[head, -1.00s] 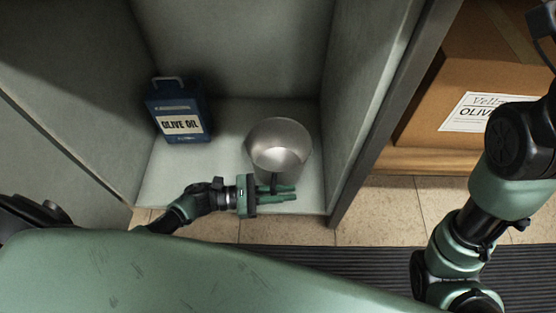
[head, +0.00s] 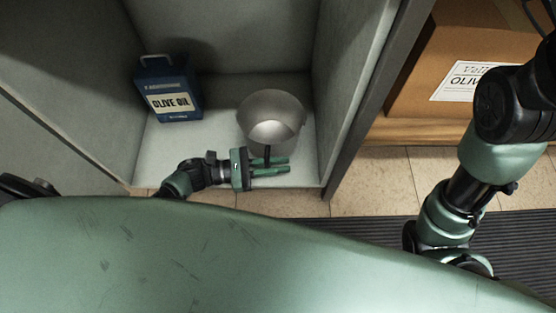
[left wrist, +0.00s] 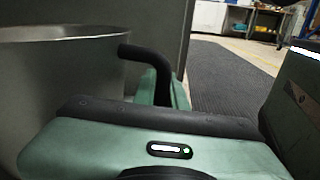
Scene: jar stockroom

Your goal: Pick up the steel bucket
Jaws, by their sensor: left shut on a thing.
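The steel bucket (head: 272,105) is on the right side of the pale cupboard floor, with its open top and bare inside facing me. In the left wrist view its grey wall (left wrist: 60,75) fills the left side. A black handle (left wrist: 150,62) sticks out from its rim towards my gripper. My left gripper (head: 272,166) is at the near side of the bucket, shut on the black handle. The fingers partly hide the handle's lower end. I cannot tell whether the bucket's base touches the floor. My right arm shows at the right, its gripper out of view.
A blue olive oil can (head: 168,92) stands to the left of the bucket. Cupboard walls close in at the left, back and right. A cardboard box (head: 425,75) is outside the right wall. A dark ribbed mat (head: 380,232) lies on the tiled floor.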

